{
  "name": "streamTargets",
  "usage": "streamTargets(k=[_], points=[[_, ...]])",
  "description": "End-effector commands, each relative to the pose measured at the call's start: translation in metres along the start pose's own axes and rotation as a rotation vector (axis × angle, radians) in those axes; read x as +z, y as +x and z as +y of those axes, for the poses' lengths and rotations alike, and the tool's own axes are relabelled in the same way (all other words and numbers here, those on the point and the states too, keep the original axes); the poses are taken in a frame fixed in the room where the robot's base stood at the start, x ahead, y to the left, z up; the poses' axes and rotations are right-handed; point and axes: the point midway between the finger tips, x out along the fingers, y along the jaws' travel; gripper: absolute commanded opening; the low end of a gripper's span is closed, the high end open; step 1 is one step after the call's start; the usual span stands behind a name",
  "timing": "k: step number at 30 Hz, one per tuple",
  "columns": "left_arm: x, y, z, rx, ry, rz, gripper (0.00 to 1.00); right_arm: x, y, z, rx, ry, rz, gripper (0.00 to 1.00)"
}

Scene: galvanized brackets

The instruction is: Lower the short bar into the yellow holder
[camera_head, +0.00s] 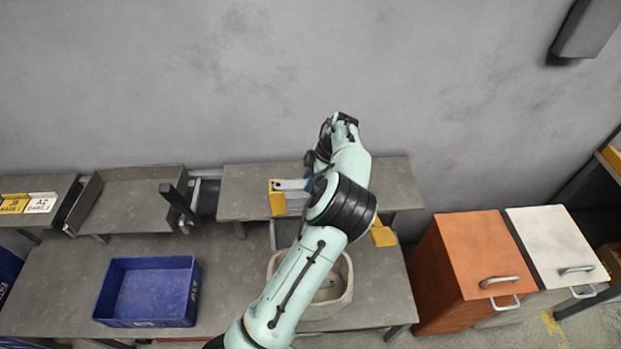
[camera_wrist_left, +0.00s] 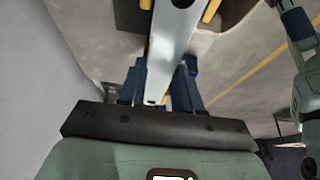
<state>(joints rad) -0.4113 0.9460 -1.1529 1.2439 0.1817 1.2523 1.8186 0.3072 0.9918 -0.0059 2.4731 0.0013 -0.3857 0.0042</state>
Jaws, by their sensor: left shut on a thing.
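My left gripper (camera_head: 308,181) is shut on the short bar, a flat pale metal piece with a hole. In the left wrist view the bar (camera_wrist_left: 170,52) runs up the picture from between the blue fingers (camera_wrist_left: 163,88). In the head view the bar (camera_head: 291,184) shows just left of my wrist, above a yellow part (camera_head: 278,204). Another yellow part (camera_head: 383,236) shows right of my arm. I cannot tell which belongs to the yellow holder; my arm hides the space between. Yellow pieces (camera_wrist_left: 211,10) flank the bar's far end; contact is unclear.
Orange (camera_head: 462,250) and white cabinets (camera_head: 545,235) stand right. The raised shelf (camera_head: 400,182) is clear at its right end.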

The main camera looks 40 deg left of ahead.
Motion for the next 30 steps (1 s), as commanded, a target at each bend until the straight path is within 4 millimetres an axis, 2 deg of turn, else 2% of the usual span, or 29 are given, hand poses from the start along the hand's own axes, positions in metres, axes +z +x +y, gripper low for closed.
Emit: streamTargets(k=[1, 3, 14, 20, 30], points=[[0.000, 0.000, 0.000, 0.001, 0.000, 0.000, 0.43, 0.000, 0.000, 0.000, 0.000, 0.000, 0.000, 0.00], [0.000, -0.001, 0.000, 0.001, 0.000, 0.000, 0.63, 0.000, 0.000, 0.000, 0.000, 0.000, 0.000, 0.00], [0.000, -0.004, 0.000, 0.001, 0.000, -0.001, 0.63, -0.001, 0.000, 0.000, 0.000, 0.000, 0.001, 0.00], [0.000, -0.036, 0.001, 0.005, 0.000, -0.003, 0.63, -0.003, -0.003, -0.002, -0.001, -0.001, 0.004, 0.00], [0.000, -0.111, 0.001, 0.004, 0.000, -0.002, 0.63, -0.003, -0.002, -0.002, -0.001, -0.001, 0.003, 0.00]])
